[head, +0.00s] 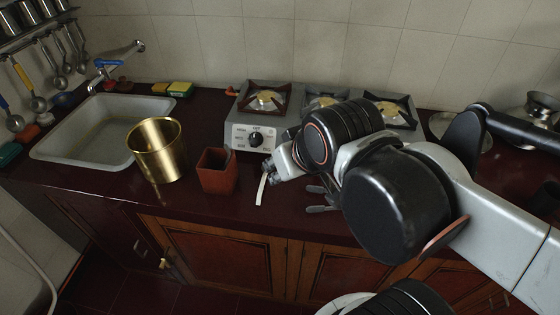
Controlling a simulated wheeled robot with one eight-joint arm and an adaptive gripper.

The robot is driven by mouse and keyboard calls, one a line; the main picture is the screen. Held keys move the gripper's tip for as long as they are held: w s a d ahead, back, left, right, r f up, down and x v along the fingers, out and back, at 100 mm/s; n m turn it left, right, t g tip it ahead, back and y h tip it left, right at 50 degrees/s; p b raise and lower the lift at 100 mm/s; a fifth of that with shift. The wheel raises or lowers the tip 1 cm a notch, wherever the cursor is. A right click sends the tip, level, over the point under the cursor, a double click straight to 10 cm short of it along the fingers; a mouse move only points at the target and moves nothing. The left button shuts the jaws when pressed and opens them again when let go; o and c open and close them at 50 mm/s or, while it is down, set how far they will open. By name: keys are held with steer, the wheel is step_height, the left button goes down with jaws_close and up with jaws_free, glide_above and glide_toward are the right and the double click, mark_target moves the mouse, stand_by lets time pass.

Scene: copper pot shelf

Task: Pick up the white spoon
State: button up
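A thin white strip, which looks like the white spoon (261,190), shows at the counter's front part, just right of the red-brown square pot. Its upper end meets the tip of my gripper (269,167), which reaches in from the right. I cannot tell whether the fingers are closed on the spoon or only in front of it. I also cannot tell whether the spoon lies on the counter or is off it. The spoon's bowl is not clearly seen. My wrist and arm hide the counter to the right.
The dark red counter (100,180) holds a brass pot (158,150), the red-brown square pot (217,176) and a gas stove (257,130). A white sink (60,148) is at left. Dark grey slender parts (320,208) show below my wrist; I cannot tell what they are.

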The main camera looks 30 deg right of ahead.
steer(key=shift+o, duration=0.5)
steer(key=shift+w, duration=0.1)
steer(key=m+g+p, duration=0.2)
steer(key=m+g, duration=0.5)
glide_above(262, 184)
step_height(262, 184, down, 9)
step_height(262, 184, down, 14)
steer(key=b, duration=0.6)
steer(key=shift+r, duration=0.15)
jaws_close()
